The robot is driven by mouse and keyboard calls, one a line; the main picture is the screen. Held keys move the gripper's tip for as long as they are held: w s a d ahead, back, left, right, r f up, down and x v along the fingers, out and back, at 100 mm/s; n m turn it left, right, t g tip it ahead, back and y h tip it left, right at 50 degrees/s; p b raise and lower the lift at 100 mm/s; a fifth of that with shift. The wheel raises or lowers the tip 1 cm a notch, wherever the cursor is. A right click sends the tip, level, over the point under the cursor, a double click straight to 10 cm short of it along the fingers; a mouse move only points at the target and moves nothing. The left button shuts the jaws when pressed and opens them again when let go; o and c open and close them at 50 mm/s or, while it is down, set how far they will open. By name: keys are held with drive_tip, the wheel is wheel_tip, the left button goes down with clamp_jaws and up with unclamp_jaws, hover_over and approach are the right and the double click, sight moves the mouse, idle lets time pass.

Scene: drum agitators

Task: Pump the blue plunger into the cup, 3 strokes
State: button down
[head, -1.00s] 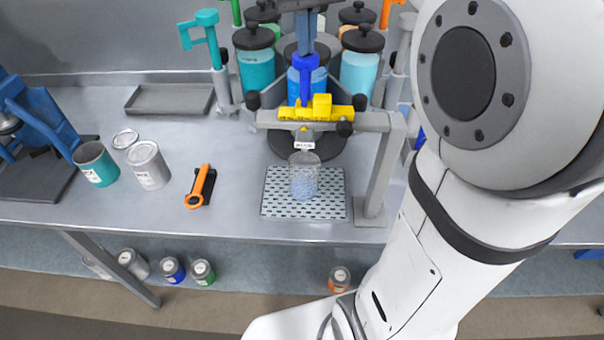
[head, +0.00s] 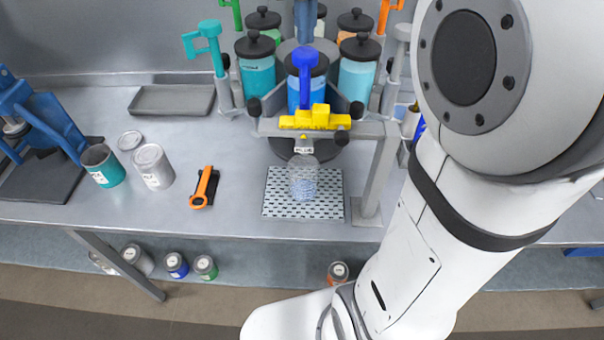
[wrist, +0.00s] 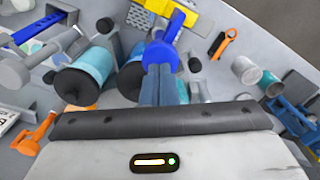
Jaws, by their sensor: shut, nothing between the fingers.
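The blue plunger (head: 305,72) stands raised at the front of the drum rack, above a yellow block (head: 318,118). A clear cup (head: 303,178) with pale blue contents sits upright on a perforated tray (head: 276,208), below the nozzle labelled as blue. My gripper (wrist: 160,70) is shut and empty, its fingertips at the blue plunger's top. The plunger also shows in the wrist view (wrist: 161,54). Only the grey-blue fingers (head: 304,38) of my gripper show in the head view, just above the plunger. I cannot tell whether they touch it.
Jars with black lids (head: 256,72) and teal (head: 207,38), green and orange handles crowd around the plunger. A grey frame (head: 378,170) stands to the cup's right. Cans (head: 152,166), an orange-handled tool (head: 204,187) and a grey tray (head: 172,100) lie left.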

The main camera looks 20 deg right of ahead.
sight(305, 52)
drive_tip(key=shift+f, duration=0.1)
idle(0.3)
drive_tip(key=shift+f+b, duration=1.7)
drive_tip(key=shift+f, duration=0.65)
drive_tip(key=shift+r, duration=0.25)
drive_tip(key=shift+r+p, duration=2.2)
wheel_tip(305, 52, up, 6)
drive_tip(key=p, duration=0.5)
